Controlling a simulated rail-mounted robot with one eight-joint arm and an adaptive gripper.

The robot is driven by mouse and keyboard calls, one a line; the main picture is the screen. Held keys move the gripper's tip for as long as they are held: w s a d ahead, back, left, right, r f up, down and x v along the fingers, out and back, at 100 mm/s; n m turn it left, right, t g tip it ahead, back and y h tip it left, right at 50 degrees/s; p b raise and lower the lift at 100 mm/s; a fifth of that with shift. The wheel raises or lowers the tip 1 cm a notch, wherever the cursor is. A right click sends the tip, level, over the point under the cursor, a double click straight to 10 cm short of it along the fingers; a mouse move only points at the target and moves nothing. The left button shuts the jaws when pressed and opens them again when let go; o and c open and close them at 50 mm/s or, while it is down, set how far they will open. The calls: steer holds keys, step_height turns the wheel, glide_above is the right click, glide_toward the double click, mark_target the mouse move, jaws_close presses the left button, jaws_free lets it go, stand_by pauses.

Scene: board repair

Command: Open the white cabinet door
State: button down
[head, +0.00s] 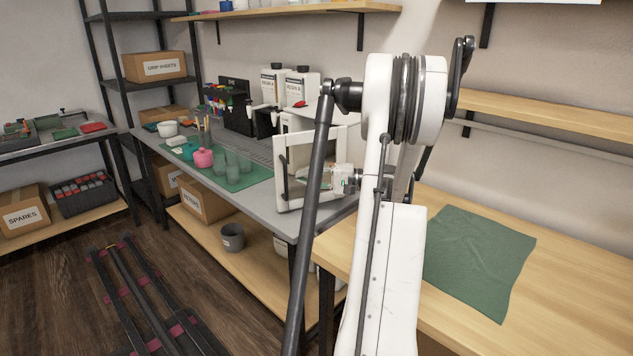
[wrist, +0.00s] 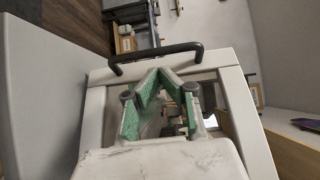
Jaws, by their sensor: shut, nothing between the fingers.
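The white cabinet (head: 293,121) stands at the bench's right end, partly hidden behind its door and my arm. Its white-framed door (head: 279,190) with a clear window stands swung out at an angle from the body. The door frame fills much of the wrist view (wrist: 235,100), and its black bar handle (wrist: 155,57) lies along the far edge, beyond my fingertips. My gripper (wrist: 160,82) is shut and empty, with green pads, over the window area and apart from the handle. In the head view my gripper (head: 328,181) is at the door, partly hidden; which side is unclear.
Cups and a pink pot (head: 203,158) stand on a green mat (head: 245,178) left of the door. White bottles (head: 301,85) stand behind the cabinet. A wooden table (head: 570,262) with a green cloth (head: 480,258) lies to the right, mostly clear.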

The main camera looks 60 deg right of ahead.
steer(key=shift+b+x, duration=0.35)
steer(key=shift+x, duration=1.4)
steer(key=shift+a, duration=0.1)
